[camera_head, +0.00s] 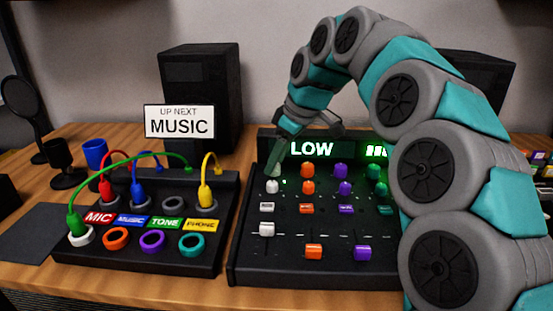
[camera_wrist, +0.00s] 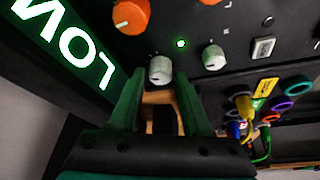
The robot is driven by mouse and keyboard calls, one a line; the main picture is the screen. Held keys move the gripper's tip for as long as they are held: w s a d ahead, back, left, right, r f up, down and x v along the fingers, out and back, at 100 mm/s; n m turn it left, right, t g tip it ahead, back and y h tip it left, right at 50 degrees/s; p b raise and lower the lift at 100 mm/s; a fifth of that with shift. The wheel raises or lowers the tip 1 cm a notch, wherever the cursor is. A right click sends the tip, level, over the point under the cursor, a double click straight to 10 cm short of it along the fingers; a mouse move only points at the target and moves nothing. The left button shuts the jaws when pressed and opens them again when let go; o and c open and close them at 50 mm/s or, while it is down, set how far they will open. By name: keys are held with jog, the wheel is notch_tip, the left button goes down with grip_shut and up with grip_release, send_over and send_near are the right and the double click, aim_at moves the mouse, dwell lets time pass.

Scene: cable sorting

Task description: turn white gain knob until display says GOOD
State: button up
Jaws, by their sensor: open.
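The mixer's display (camera_head: 312,149) reads LOW in green letters; part of it also shows in the wrist view (camera_wrist: 65,45). My gripper (camera_head: 279,168) is open over the upper left of the mixer. In the wrist view its fingers (camera_wrist: 160,80) stand on either side of the upper white knob (camera_wrist: 160,70), which lies at the opening between the tips. I cannot tell whether they touch it. A second white knob (camera_wrist: 213,57) sits beside it, with a lit green light (camera_wrist: 181,43) between them. In the head view the lower white knob (camera_head: 272,186) shows just below my gripper, which hides the upper one.
Orange knobs (camera_head: 307,170) and purple knobs (camera_head: 341,171) stand to the right on the mixer (camera_head: 290,268). A white button (camera_head: 267,208) and white fader (camera_head: 267,229) are below. A patch box (camera_head: 140,262) with cables stands left, a MUSIC sign (camera_head: 180,121) behind it.

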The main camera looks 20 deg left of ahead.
jog(key=shift+f, duration=0.1)
jog(key=shift+c, duration=0.3)
grip_shut()
jog(key=shift+s+f+m+t+h, duration=0.1)
jog(key=shift+m+t+h, duration=0.3)
jog(key=shift+m, duration=0.8)
jog(key=shift+a+m+t+b, duration=0.1)
jog(key=shift+m+t+b, duration=0.3)
jog(key=shift+m, duration=0.8)
jog(key=shift+o, duration=0.3)
grip_release()
jog(key=shift+r, duration=0.25)
